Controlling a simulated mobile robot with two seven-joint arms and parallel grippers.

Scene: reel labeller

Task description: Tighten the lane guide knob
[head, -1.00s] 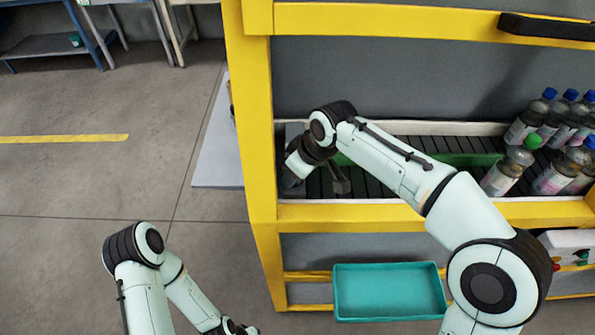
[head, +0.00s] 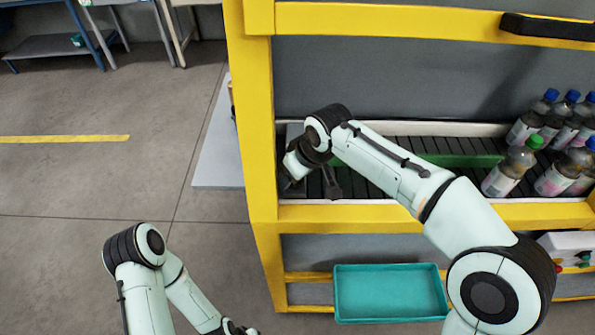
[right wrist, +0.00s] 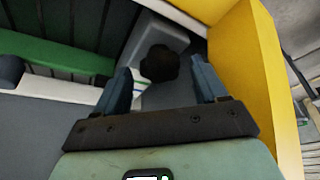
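The dark round knob (right wrist: 159,63) shows in the right wrist view, in front of a light grey block (right wrist: 150,32). My right gripper (right wrist: 162,68) is open, with one finger to each side of the knob; whether either finger touches it I cannot tell. The green lane guide (right wrist: 65,54) runs off to the left there and shows along the conveyor in the head view (head: 470,160). In the head view my right arm reaches to the conveyor's left end and hides the knob. My left arm is low at the left, its gripper out of view.
A yellow frame (head: 250,130) surrounds the dark roller conveyor (head: 430,148); its left post stands close to my right gripper. Several bottles (head: 515,168) stand at the conveyor's right. A teal tray (head: 390,293) is below, beside a white control box (head: 565,246).

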